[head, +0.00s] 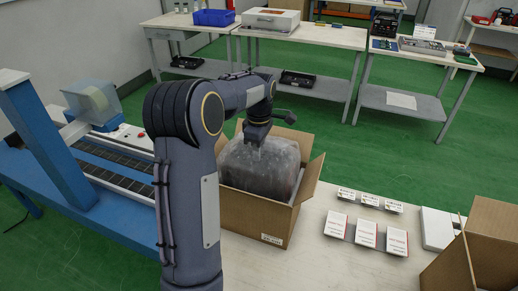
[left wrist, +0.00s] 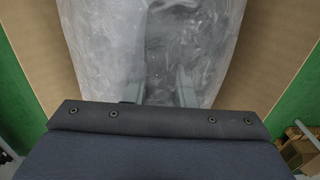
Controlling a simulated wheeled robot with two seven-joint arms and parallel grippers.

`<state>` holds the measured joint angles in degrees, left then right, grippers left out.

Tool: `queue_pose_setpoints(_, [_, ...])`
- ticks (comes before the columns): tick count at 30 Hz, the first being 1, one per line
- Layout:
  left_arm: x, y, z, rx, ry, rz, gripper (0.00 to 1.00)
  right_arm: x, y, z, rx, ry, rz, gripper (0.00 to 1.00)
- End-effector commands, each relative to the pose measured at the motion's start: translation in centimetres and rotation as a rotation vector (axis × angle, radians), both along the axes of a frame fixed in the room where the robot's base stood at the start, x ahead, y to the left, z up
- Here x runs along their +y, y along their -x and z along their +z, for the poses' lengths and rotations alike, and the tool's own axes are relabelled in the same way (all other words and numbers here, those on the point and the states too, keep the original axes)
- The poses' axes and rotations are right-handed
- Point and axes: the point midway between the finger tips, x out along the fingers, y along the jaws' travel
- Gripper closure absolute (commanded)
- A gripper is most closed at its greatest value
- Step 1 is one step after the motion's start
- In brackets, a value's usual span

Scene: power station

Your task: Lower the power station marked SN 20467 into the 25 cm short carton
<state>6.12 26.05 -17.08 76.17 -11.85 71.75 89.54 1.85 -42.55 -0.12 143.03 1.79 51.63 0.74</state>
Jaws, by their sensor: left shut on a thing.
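The power station (head: 262,170) is wrapped in a cloudy clear bag and looks dark and bulky; no serial number is readable. It sits partly inside an open brown carton (head: 255,219), its upper part showing above the rim. My left gripper (head: 257,136) is over its top, shut on it. In the left wrist view the fingers (left wrist: 162,90) press into the wrapped power station (left wrist: 100,50), with carton walls (left wrist: 38,55) on both sides. The carton's bottom and the unit's underside are hidden. The carton label is too small to read. My right gripper is not in view.
Several small white-and-red boxes (head: 367,234) stand right of the carton. A second open carton (head: 480,245) is at the right edge, beside a white device (head: 437,229). A blue bench with a roller conveyor (head: 115,180) is at left. Other worktables stand behind.

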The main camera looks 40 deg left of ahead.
Motion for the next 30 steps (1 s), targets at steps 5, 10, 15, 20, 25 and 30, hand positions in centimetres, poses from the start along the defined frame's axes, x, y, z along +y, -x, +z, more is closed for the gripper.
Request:
queue_pose_setpoints(5, [0.0, -0.2, -2.0, -0.009, -0.002, 0.000, 1.00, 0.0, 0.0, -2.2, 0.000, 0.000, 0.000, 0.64])
queue_pose_setpoints(10, [0.0, -0.1, -3.7, -0.009, -0.002, 0.000, 1.00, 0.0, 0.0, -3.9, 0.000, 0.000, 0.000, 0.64])
queue_pose_setpoints(15, [0.0, -0.1, -5.5, -0.009, -0.002, 0.000, 1.00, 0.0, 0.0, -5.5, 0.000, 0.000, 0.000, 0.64])
queue_pose_setpoints(20, [0.0, -0.1, -7.1, -0.009, -0.002, 0.001, 1.00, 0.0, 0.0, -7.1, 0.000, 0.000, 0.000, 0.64])
queue_pose_setpoints(25, [0.0, -0.1, -8.9, -0.009, -0.001, 0.001, 1.00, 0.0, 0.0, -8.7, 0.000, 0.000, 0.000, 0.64])
queue_pose_setpoints(30, [0.0, -0.1, -10.3, -0.008, -0.001, 0.000, 1.00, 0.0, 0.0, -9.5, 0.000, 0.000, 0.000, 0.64])
